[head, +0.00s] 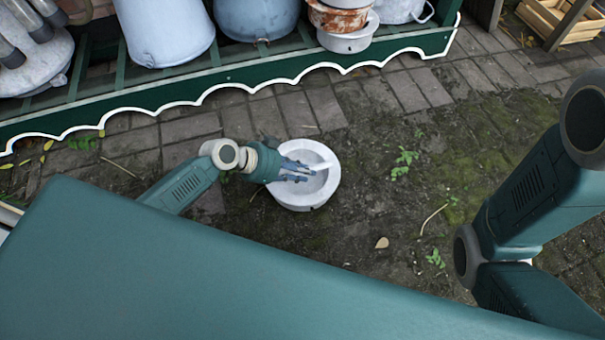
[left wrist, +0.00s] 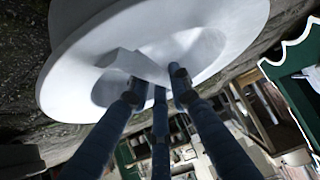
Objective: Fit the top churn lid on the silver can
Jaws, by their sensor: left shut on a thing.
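A round white-grey lid (head: 304,198) with a raised rim and a bar across its recessed middle shows near the centre of the head view. My left gripper (head: 297,172) has its blue fingers inside the recess, shut on the lid at its bar. In the left wrist view the lid (left wrist: 170,22) fills the top, and the dark fingers of my left gripper (left wrist: 155,85) reach up to its bar. Several cans stand on the shelf at the top of the head view, cut off by the frame; I cannot tell for sure which is the silver can. My right gripper is out of view.
The green shelf with a white scalloped edge (head: 240,87) runs across the top left. It holds a pale blue can (head: 168,32), a grey vessel (head: 45,65) and a rusty pot (head: 338,17). A wooden crate (head: 560,22) is at top right. Mossy paving lies open at centre right.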

